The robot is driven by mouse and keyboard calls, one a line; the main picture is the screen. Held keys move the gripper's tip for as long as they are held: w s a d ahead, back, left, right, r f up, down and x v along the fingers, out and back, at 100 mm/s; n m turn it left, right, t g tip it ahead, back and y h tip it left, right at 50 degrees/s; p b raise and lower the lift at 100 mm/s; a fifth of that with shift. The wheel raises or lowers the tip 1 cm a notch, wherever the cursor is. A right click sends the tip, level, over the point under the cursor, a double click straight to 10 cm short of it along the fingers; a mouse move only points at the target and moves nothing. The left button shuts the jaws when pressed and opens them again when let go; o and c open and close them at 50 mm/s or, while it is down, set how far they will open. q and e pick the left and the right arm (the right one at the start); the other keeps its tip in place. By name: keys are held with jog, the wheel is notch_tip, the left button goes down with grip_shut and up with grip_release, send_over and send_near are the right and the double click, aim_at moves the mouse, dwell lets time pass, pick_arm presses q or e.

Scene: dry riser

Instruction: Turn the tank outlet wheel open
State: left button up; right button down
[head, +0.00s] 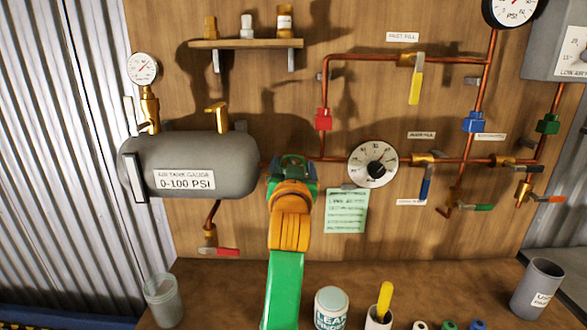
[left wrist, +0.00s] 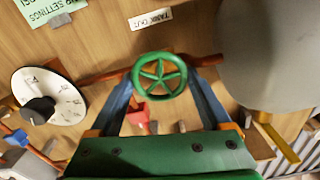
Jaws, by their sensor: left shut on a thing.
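The tank outlet wheel is a small green spoked handwheel (left wrist: 160,76) on the copper pipe just right of the grey tank (head: 205,150). In the left wrist view a "TANK OUT" label (left wrist: 151,19) is on the board by it. My left gripper (head: 292,172) reaches up to the wheel, with one finger on each side of the rim, and is shut on it. In the head view the wheel (head: 291,160) is partly hidden by the gripper. My right gripper is not in view.
A round dial (head: 360,170) and a green note (head: 346,211) are right of my left arm. A red-handled valve (head: 222,251) hangs below the tank. Cups and a tin (head: 331,308) stand on the bench below.

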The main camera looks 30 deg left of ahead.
pick_arm(q)
jog(key=shift+f+n, duration=0.7)
jog(key=shift+c, duration=0.5)
jog(key=shift+a, duration=0.1)
jog(key=shift+s+d+r, duration=0.25)
jog(key=shift+s+d, duration=0.1)
jog(key=shift+s, duration=0.05)
jog(key=shift+c, duration=0.6)
jog(key=shift+s+d+r, duration=0.1)
jog(key=shift+s+d, duration=0.05)
jog(key=shift+s, duration=0.05)
grip_shut()
jog(key=o, duration=1.3)
grip_release()
jog(key=shift+c, duration=0.2)
jog(key=shift+o, duration=0.7)
jog(key=shift+s, duration=0.15)
jog(key=shift+r, duration=0.35)
